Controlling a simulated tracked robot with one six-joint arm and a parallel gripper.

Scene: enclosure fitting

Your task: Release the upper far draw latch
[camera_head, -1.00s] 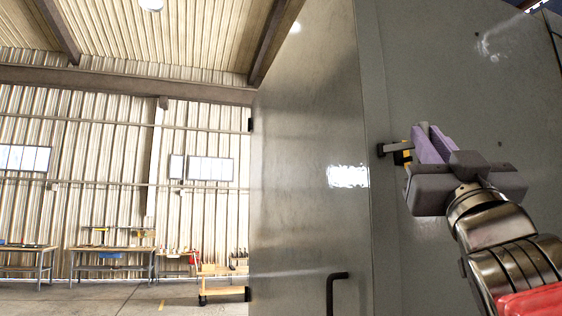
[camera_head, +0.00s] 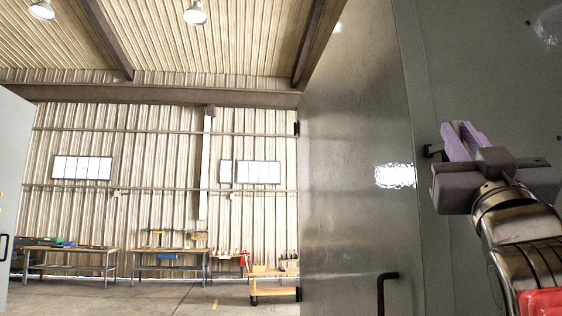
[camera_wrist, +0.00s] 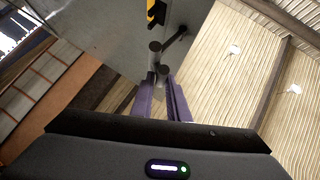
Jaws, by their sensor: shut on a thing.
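The draw latch shows in the wrist view as a dark metal bar (camera_wrist: 174,39) with rounded ends, beside a yellow and black part (camera_wrist: 156,12) on the grey enclosure. In the head view only a small dark piece of the latch (camera_head: 433,150) shows, left of the fingers. My gripper (camera_head: 458,133) has purple fingers and stands at the enclosure's grey face (camera_head: 500,70). In the wrist view my gripper (camera_wrist: 163,82) is shut on the lower end of the latch lever. The fingers hide part of the grip.
A large grey door panel (camera_head: 350,150) with a dark handle (camera_head: 387,292) stands left of the arm. Another grey panel (camera_head: 14,170) is at the far left. Workbenches (camera_head: 72,250) and an orange cart (camera_head: 272,283) stand far back. The floor between is open.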

